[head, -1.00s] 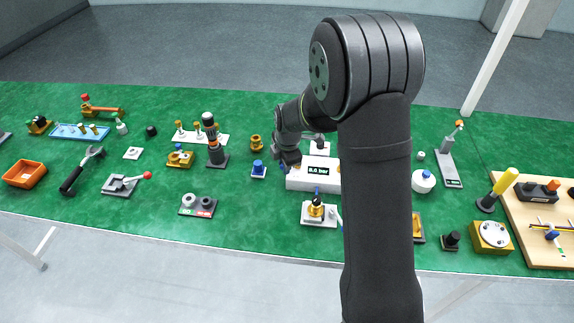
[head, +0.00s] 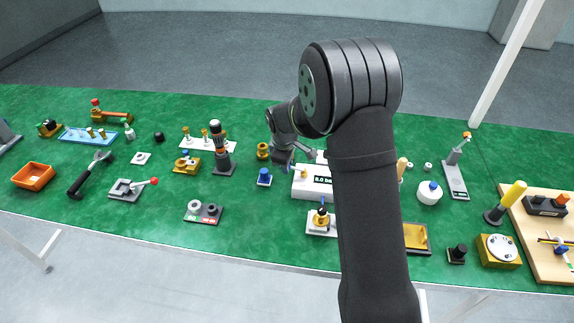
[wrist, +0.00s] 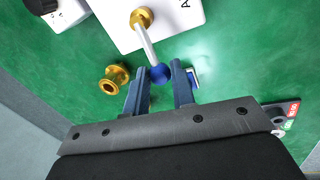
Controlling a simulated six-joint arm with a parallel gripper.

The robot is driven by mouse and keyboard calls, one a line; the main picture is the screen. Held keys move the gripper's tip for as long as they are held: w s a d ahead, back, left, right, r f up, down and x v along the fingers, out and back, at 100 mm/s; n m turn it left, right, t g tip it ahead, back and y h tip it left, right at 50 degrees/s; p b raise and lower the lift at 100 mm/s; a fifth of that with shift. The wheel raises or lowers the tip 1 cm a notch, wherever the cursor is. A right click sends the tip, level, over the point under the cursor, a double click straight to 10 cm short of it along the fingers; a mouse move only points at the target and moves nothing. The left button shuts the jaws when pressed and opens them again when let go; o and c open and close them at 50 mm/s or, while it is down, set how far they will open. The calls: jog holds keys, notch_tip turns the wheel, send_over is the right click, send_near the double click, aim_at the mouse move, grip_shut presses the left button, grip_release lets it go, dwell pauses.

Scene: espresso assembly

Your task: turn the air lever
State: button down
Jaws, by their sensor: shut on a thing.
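The air lever (wrist: 148,44) is a pale rod with a blue ball knob (wrist: 159,73), fixed at a gold hub (wrist: 141,16) on a white block (wrist: 176,20). In the wrist view my gripper (wrist: 160,82) has its two blue-grey fingers on either side of the knob, shut on it. In the head view my gripper (head: 283,160) is at the left end of the white box with the bar readout (head: 312,182).
A gold spool-shaped part (wrist: 115,78) lies close left of the fingers; it also shows in the head view (head: 263,151). A small blue fitting (head: 264,177) stands nearby. A gold valve (head: 321,218) stands in front of the box.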

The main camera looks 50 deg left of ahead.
jog(key=shift+w+a, duration=0.1)
dwell(0.5)
jog(key=c, duration=1.2)
grip_release()
notch_tip(320, 180, up, 17)
jog(key=s+d, duration=0.2)
jog(key=s, duration=0.1)
jog(key=shift+w, duration=0.1)
jog(key=w+f, duration=0.1)
jog(key=f, duration=0.4)
jog(key=a+f, duration=0.1)
jog(key=f, duration=0.5)
jog(key=w+a+f, duration=0.1)
jog(key=f, duration=0.5)
jog(key=shift+w, duration=0.35)
